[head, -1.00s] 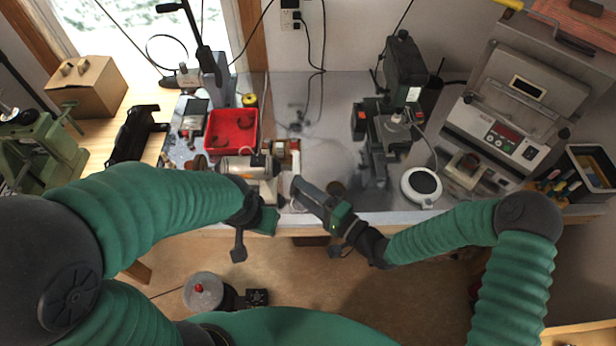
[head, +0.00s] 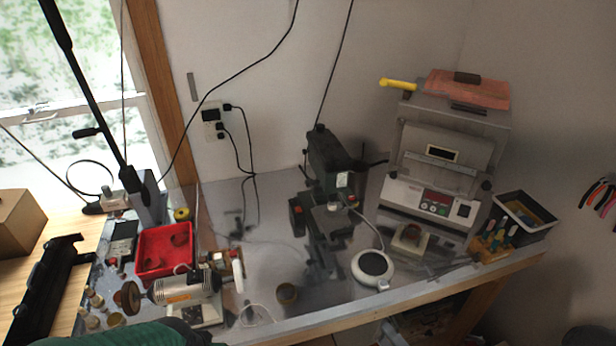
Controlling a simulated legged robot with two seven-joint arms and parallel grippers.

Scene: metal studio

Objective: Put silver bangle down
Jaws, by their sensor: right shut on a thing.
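A thin pale ring (head: 255,315), which looks like the silver bangle, lies near the front edge of the metal workbench (head: 330,308), left of centre. No gripper touches it in the head view.
A motor tool (head: 188,288) and a red tray (head: 164,250) are to the left. The mid-bench is mostly clear.

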